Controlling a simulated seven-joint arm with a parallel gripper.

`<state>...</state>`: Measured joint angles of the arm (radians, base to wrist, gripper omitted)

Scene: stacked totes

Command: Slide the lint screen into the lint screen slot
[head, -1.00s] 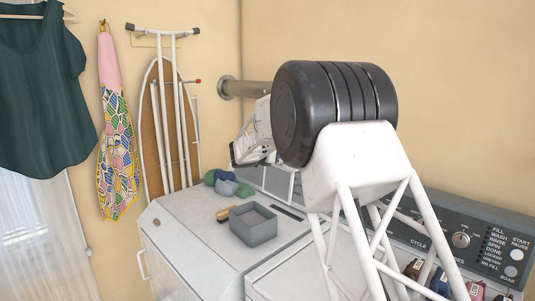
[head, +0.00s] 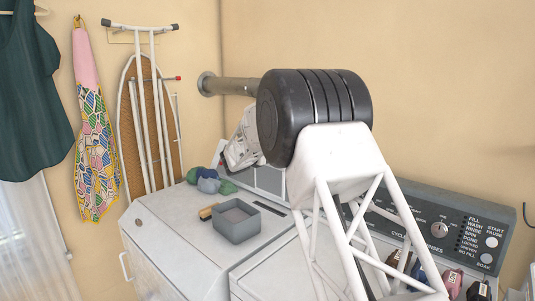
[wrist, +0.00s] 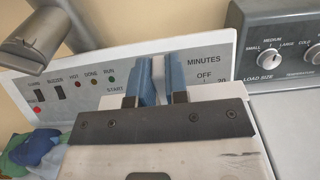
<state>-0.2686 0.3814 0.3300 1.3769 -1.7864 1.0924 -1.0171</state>
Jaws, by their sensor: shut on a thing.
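My gripper (wrist: 158,84) shows in the wrist view with two blue fingers closed on a pale thing, which appears to be the lint screen (wrist: 158,68). Only a narrow strip of it shows between the fingers; the rest is hidden. The fingers are in front of the dryer's control panel (wrist: 109,64). In the head view my gripper is partly hidden behind my black arm joint, above the back of the dryer. A dark narrow opening, likely the lint screen slot (head: 269,206), lies in the dryer top (head: 168,219). The slot is not visible in the wrist view.
A grey open box (head: 236,234) and a brush (head: 208,211) sit on the dryer top. Blue and green cloth bundles (head: 208,182) lie near its back left. A vent pipe (head: 228,86) sticks out above. The washer panel (head: 425,221) stands at right, with several bottles before it.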

